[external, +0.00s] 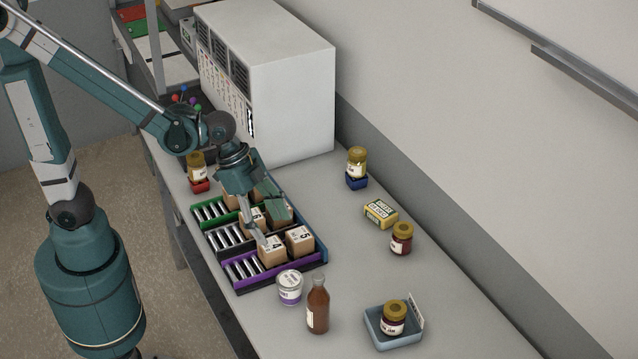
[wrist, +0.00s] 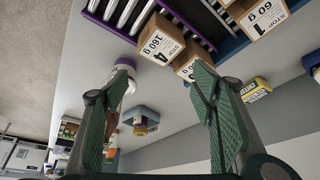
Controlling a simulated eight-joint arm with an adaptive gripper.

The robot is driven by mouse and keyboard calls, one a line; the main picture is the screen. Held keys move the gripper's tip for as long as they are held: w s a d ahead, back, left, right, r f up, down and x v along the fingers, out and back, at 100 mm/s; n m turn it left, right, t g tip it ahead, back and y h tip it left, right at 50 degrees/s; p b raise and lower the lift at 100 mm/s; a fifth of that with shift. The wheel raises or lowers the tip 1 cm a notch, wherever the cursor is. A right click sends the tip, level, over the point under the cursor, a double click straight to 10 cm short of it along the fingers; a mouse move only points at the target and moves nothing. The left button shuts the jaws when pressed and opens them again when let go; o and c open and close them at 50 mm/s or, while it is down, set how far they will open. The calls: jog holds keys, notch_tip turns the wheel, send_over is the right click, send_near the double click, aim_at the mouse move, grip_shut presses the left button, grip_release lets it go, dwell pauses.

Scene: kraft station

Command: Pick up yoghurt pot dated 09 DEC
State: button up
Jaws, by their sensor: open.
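A white pot with a purple band (external: 290,287) stands upright on the table just in front of the purple-edged rack; it looks like the yoghurt pot, but its date cannot be read. In the wrist view the pot (wrist: 124,63) shows at the left, partly hidden by my left finger. My gripper (external: 272,226) is open with nothing seen between its fingers. It is above the cardboard boxes on the racks, behind the pot and apart from it. Its spread fingers also fill the lower wrist view (wrist: 160,88).
Cardboard boxes (external: 271,252) sit on the roller racks (external: 245,271). A brown bottle (external: 318,308) stands close right of the pot. A jar sits in a blue tray (external: 393,338). A yellow box (external: 381,213) and another jar (external: 402,241) are farther right. Table between is clear.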

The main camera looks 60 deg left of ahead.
aim_at(289, 279)
jog(key=d+m+p, duration=0.1)
jog(key=d, duration=0.2)
jog(key=s+d+f+m+g+p, duration=0.1)
jog(key=d+p, duration=0.1)
jog(key=d, duration=0.2)
jog(key=s+d+m+p, duration=0.1)
jog(key=d+m+p, duration=0.1)
jog(key=d, duration=0.1)
jog(key=shift+d+f+g+h, duration=0.3)
jog(key=shift+g, duration=0.1)
jog(key=shift+f, duration=0.1)
jog(key=shift+x, duration=1.2)
jog(key=shift+w+b+x, duration=0.15)
jog(key=shift+b+x, duration=0.05)
jog(key=shift+x, duration=1.1)
jog(key=shift+w+b+x, duration=0.1)
jog(key=shift+b+x, duration=0.05)
jog(key=shift+x, duration=1.1)
